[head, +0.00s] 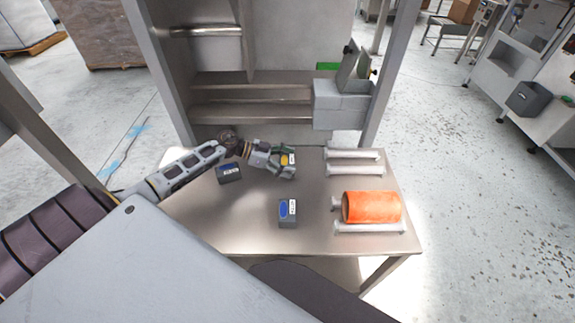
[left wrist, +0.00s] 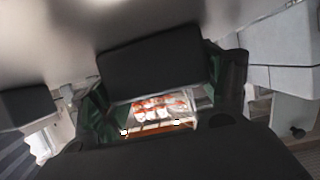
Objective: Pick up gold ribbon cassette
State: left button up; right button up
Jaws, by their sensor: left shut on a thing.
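The gold ribbon cassette (head: 291,159), a dark grey block with a yellow-gold patch and a white label, is at the back middle of the steel table. My left gripper (head: 284,163) is shut on it. In the left wrist view the cassette is a dark block (left wrist: 150,62) between the green-lined fingers of my left gripper (left wrist: 152,85). I cannot tell whether it touches the table. A cassette with a blue patch (head: 287,213) stands nearer the front. My right gripper is not in view.
An orange roll (head: 371,207) lies on pale rails at the table's right, with empty rails (head: 354,162) behind it. A grey box-shaped machine (head: 341,103) is above the table's back right. The steel table (head: 245,225) is bare at its front left.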

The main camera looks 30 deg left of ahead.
aim_at(285, 161)
pick_arm(q)
jog(key=shift+r, duration=0.2)
jog(key=shift+s+a+r, duration=0.1)
jog(key=shift+a+r, duration=0.1)
jog(key=shift+r, duration=1.45)
jog(key=shift+s+a+r, duration=0.1)
jog(key=shift+a+r, duration=0.05)
jog(key=shift+r, duration=1.45)
jog(key=s+a, duration=0.9)
jog(key=a, duration=0.5)
jog(key=shift+a, duration=0.35)
